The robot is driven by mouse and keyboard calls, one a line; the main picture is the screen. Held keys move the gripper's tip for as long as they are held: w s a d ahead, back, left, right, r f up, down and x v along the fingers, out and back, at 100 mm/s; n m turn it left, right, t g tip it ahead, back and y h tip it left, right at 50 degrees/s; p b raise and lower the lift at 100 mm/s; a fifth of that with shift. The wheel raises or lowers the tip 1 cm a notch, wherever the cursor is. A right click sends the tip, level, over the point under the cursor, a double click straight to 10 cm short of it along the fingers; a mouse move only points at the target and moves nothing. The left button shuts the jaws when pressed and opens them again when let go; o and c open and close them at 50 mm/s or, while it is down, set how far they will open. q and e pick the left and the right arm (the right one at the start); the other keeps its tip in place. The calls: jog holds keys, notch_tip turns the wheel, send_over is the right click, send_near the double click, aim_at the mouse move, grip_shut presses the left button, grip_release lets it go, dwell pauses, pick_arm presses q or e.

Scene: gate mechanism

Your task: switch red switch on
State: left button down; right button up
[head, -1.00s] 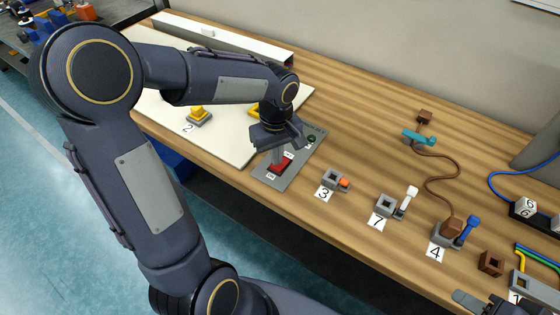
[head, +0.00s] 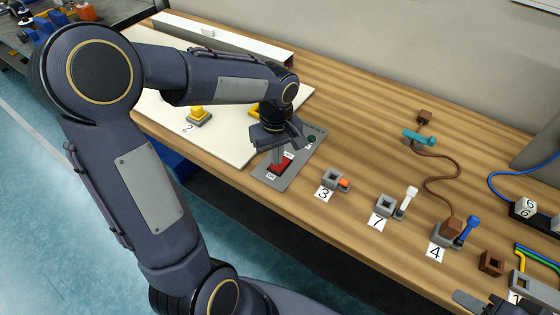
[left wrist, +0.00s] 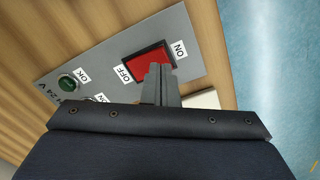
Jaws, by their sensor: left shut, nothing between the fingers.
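The red switch (head: 284,166) is a rocker on a grey metal panel (head: 265,178), with ON and OFF labels at its two ends. In the left wrist view the red switch (left wrist: 146,60) shows clearly, with OFF at its left end and ON at its right end. My left gripper (head: 277,163) is shut and empty, its fingers pointing down at the switch. In the left wrist view the fingertips (left wrist: 158,68) overlap the switch's lower edge, toward the ON side; I cannot tell whether they touch it. My right gripper (head: 480,302) is partly in view at the lower right corner.
A green OK lamp (left wrist: 68,83) sits on the same panel. Right of the panel are the numbered blocks 3 (head: 331,180), 7 (head: 385,206) and 4 (head: 442,236), with a brown cable (head: 432,182) behind them. A yellow button (head: 198,114) stands on the white board at left.

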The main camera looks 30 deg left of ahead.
aim_at(277, 167)
pick_arm(q)
jog(key=shift+f+b, duration=0.8)
jog(key=shift+f, duration=0.15)
dwell(0.7)
jog(key=shift+r, duration=0.1)
jog(key=shift+r+p, duration=2.8)
jog(key=shift+r, duration=0.7)
jog(key=shift+s, duration=0.1)
jog(key=s+d+r+m+t+h, duration=0.2)
jog(key=s+m, duration=0.2)
jog(key=s, duration=0.4)
jog(key=s+d+r+m+t+h, duration=0.1)
jog(key=s+d+r+m+t, duration=0.1)
jog(key=s+m, duration=0.3)
jog(key=shift+s+r+t+h, duration=0.4)
jog(key=shift+s+r+t, duration=0.35)
jog(key=shift+s, duration=1.15)
jog(key=shift+f, duration=0.1)
